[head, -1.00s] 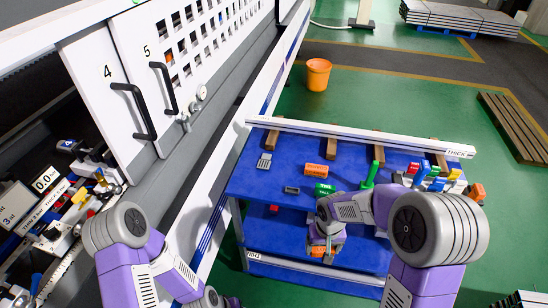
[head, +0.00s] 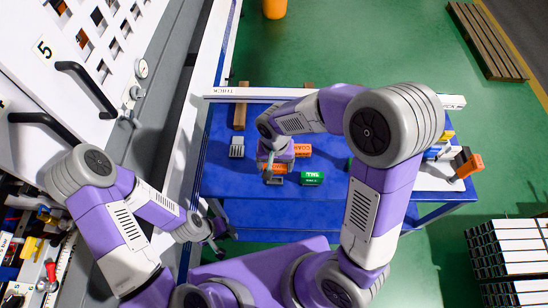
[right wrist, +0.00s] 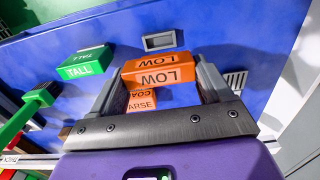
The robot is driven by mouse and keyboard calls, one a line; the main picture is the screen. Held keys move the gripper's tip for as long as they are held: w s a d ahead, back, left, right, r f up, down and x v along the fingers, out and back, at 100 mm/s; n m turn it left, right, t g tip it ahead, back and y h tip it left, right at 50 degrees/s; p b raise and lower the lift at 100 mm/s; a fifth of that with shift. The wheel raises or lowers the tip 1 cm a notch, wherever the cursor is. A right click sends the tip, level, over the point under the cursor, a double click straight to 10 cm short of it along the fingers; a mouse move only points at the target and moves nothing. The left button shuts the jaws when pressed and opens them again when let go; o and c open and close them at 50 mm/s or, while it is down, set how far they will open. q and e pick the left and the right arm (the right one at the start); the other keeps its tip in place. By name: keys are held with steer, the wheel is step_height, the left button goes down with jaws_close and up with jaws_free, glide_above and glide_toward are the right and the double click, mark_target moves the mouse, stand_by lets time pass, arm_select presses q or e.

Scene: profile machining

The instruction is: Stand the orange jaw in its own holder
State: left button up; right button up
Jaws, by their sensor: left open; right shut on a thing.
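The orange jaw marked LOW (right wrist: 158,70) is gripped between the fingers of my right gripper (right wrist: 160,84) in the right wrist view. In the head view the right gripper (head: 274,168) is over the blue table's left part, and the orange jaw (head: 282,168) shows partly beneath it. A small grey rectangular frame with a dark opening (right wrist: 160,40), which looks like a holder, lies on the table just beyond the jaw, apart from it.
An orange block marked COARSE (right wrist: 142,100) lies beside the gripper. A green block marked TALL (head: 312,178) and a grey ridged block (head: 237,147) lie nearby. A white bar marked THICK (head: 240,93) runs along the back. Coloured parts (head: 440,145) stand at the right.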

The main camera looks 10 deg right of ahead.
steer(key=shift+f, duration=0.2)
steer(key=shift+w+f+b, duration=0.1)
steer(key=shift+f+b, duration=2.2)
steer(key=shift+f, duration=0.05)
steer(key=shift+f+b, duration=0.95)
steer(key=shift+f, duration=0.05)
steer(key=o, duration=1.1)
step_height(320, 180, up, 8)
steer(key=shift+f+p, duration=0.15)
steer(key=shift+p, duration=0.65)
